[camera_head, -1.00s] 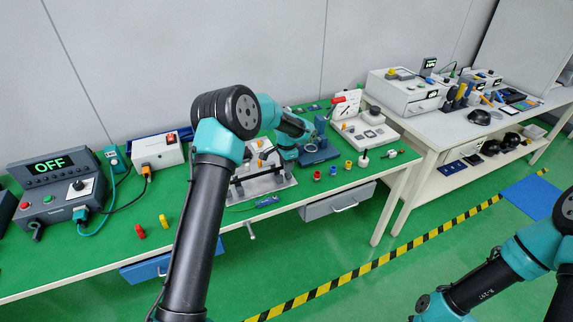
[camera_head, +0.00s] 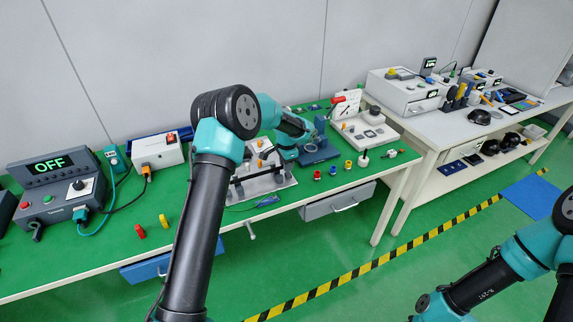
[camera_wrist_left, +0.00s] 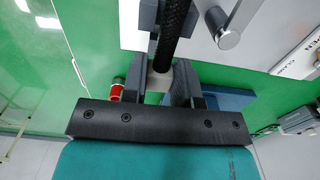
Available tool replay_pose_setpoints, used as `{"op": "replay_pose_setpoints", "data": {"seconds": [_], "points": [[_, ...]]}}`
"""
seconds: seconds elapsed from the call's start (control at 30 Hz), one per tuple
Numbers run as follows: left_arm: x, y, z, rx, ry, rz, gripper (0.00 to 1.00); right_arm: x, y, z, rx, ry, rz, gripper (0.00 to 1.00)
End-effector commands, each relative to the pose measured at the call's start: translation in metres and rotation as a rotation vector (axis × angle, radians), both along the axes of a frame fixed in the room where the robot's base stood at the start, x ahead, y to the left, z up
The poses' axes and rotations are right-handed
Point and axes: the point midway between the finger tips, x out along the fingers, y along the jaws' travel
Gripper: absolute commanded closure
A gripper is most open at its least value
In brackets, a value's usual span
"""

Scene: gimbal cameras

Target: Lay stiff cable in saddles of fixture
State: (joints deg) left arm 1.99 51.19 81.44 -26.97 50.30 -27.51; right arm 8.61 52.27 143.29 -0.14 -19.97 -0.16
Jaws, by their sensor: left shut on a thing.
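My left gripper (camera_wrist_left: 170,88) is shut on a thick black braided cable (camera_wrist_left: 178,32), which runs up and away between the fingers in the left wrist view. A pale piece shows low between the fingers. The grey metal fixture (camera_head: 275,184) lies on the green bench in the head view, partly hidden behind my left arm. In the wrist view, a pale plate with a metal post (camera_wrist_left: 229,38) lies right of the cable. The cable's seating in the saddles cannot be made out. My right gripper is outside the view; only my right arm shows at lower right.
Several small coloured parts, including a yellow one (camera_head: 348,165), stand right of the fixture. A blue stand (camera_head: 318,152) is close by. A control box reading OFF (camera_head: 48,168) stands at left.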

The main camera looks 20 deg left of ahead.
Motion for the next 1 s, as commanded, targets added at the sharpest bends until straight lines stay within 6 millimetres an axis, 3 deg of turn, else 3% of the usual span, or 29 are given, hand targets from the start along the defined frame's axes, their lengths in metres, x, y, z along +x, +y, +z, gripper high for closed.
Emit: {"op": "replay_pose_setpoints", "data": {"seconds": [1.0], "points": [[0.000,0.000,-0.018,0.000,0.000,0.000,0.95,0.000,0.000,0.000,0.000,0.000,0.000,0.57]]}}
